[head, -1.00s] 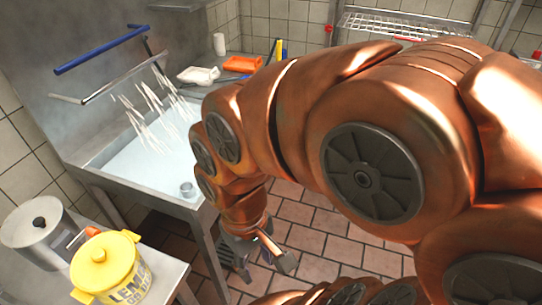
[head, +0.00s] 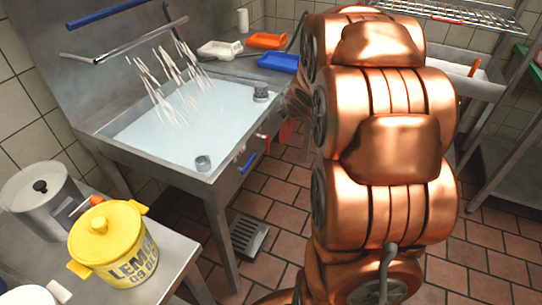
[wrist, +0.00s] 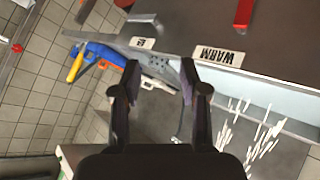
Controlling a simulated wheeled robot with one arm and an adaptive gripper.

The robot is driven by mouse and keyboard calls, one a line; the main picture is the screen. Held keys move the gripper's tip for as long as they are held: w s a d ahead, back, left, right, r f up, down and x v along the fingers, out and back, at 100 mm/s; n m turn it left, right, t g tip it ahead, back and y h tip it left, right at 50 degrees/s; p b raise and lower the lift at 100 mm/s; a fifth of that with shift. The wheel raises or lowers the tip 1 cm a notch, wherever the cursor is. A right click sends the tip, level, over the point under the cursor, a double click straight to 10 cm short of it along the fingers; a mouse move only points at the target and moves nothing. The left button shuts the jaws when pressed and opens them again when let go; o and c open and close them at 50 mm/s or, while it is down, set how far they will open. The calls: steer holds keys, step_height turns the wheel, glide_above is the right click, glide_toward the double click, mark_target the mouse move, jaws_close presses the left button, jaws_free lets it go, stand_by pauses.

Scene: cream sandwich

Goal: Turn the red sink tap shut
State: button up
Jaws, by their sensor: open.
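A blue handle (head: 247,162) is on the sink front. White water streams (head: 170,85) fall into the sink basin (head: 150,128). My gripper (wrist: 155,85) is open and empty in the wrist view, apart from the red bar. In the head view it is hidden behind my arm.
A yellow lemon pot (head: 120,250) and a steel container (head: 38,205) stand on the left counter. White, orange (head: 267,40) and blue (head: 278,62) items lie behind the sink. A wire shelf (head: 470,12) is at back right. The tiled floor has a drain grate (head: 249,238).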

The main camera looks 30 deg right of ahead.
steer(key=w+d+f+n+t+y+b, duration=0.1)
steer(key=w+d+f+t+b, duration=0.1)
steer(key=w+d+f, duration=0.15)
steer(key=n+t+y+b, duration=0.45)
steer(key=y+b, duration=0.25)
steer(key=y, duration=0.6)
glide_toward(269, 147)
steer(key=w, duration=0.1)
steer(key=shift+a+b+x, duration=0.15)
steer(key=shift+b+x, duration=0.05)
steer(key=shift+x, duration=1.85)
steer(key=shift+a+b+x, duration=0.15)
steer(key=shift+x, duration=1.9)
steer(key=shift+s, duration=0.25)
jaws_close()
